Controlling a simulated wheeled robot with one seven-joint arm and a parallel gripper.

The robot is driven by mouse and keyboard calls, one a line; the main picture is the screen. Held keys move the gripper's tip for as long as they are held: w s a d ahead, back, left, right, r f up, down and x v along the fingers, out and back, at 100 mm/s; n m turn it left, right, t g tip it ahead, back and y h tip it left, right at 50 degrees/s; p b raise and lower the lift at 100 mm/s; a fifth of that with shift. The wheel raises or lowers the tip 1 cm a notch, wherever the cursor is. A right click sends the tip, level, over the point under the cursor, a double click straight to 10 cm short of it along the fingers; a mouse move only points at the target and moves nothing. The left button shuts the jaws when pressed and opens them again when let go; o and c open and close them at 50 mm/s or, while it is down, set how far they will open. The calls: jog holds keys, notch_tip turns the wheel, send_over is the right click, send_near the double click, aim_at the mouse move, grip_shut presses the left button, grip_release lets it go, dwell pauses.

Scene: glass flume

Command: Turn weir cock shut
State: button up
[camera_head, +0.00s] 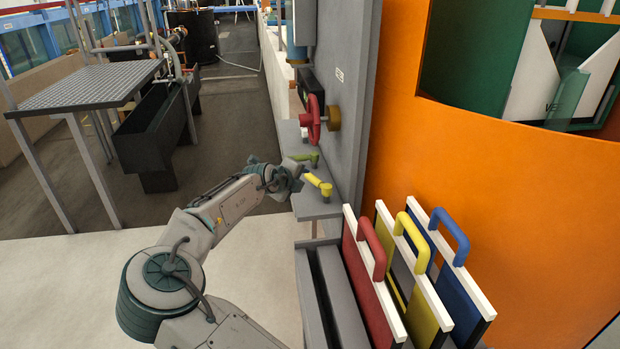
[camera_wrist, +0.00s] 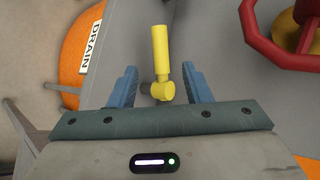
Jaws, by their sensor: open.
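A yellow lever cock (camera_head: 318,184) sits on the grey shelf beside the grey panel. In the wrist view the yellow lever (camera_wrist: 160,48) points away from my gripper, with its round hub nearest the gripper's palm. My gripper (camera_wrist: 159,72) is open, with one blue finger on each side of the lever's hub end. Gaps show on both sides and no grip is visible. In the head view my gripper (camera_head: 292,172) is just left of the yellow cock. A green lever cock (camera_head: 305,157) lies farther along the shelf. I cannot read which cock is the weir one.
A red handwheel (camera_head: 312,118) stands out from the panel above the shelf; it also shows in the wrist view (camera_wrist: 262,42). A "DRAIN" label (camera_wrist: 90,45) is at the left. Red, yellow and blue handled boards (camera_head: 452,290) stand in the near rack. Floor left of the shelf is open.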

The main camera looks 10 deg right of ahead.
aim_at(311, 179)
jog(key=p+x, duration=0.1)
jog(key=x, duration=0.7)
jog(key=shift+s, duration=0.1)
